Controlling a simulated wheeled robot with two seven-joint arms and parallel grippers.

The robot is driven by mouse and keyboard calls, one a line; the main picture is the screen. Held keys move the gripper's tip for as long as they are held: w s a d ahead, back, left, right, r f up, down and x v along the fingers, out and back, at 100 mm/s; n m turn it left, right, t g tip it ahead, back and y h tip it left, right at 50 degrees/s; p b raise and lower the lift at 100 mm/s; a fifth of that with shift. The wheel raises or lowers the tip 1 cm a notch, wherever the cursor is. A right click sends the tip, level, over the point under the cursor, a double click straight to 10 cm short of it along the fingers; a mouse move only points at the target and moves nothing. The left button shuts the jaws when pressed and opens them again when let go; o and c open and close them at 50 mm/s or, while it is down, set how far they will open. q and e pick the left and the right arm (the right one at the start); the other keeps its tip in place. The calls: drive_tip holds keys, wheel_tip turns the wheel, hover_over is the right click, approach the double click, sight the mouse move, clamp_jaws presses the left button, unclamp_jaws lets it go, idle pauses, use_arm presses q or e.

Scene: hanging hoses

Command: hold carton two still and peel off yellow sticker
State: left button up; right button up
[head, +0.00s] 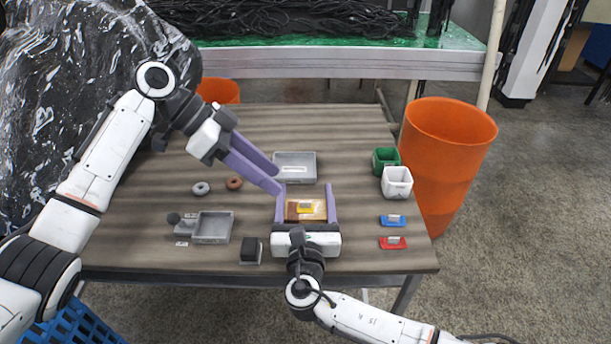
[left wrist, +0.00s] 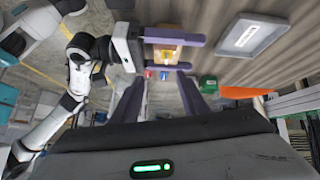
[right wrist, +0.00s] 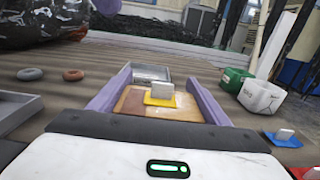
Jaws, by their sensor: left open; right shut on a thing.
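A flat brown carton (head: 291,212) lies near the front middle of the table. A yellow sticker (head: 304,209) with a pale raised tab is on its top; both also show in the right wrist view, the carton (right wrist: 133,103) and the sticker (right wrist: 160,99). My right gripper (head: 306,188) is shut on the carton, one purple finger along each side. My left gripper (head: 279,184) is open and empty, coming in from the upper left, its fingertips just behind and left of the carton. No number is readable on the carton.
A grey labelled tray (head: 312,168) lies behind the carton. Green (head: 386,160) and white (head: 397,184) bins, a blue piece (head: 387,221) and a red piece (head: 387,243) are at right. Rings (head: 201,188), another grey tray (head: 213,239) and a dark block (head: 251,249) are at left.

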use_arm(q)
drive_tip(key=s+d+n+y, duration=0.2)
drive_tip(key=d+n+y, duration=0.1)
drive_tip(key=n, duration=0.1)
drive_tip(key=n+t+y, duration=0.5)
drive_tip(key=n+y, duration=0.1)
drive_tip(key=n, duration=0.6)
approach(306, 202)
drive_tip(key=x, duration=0.8)
drive_tip(key=shift+w+a+f, duration=0.1)
clamp_jaws()
idle(0.3)
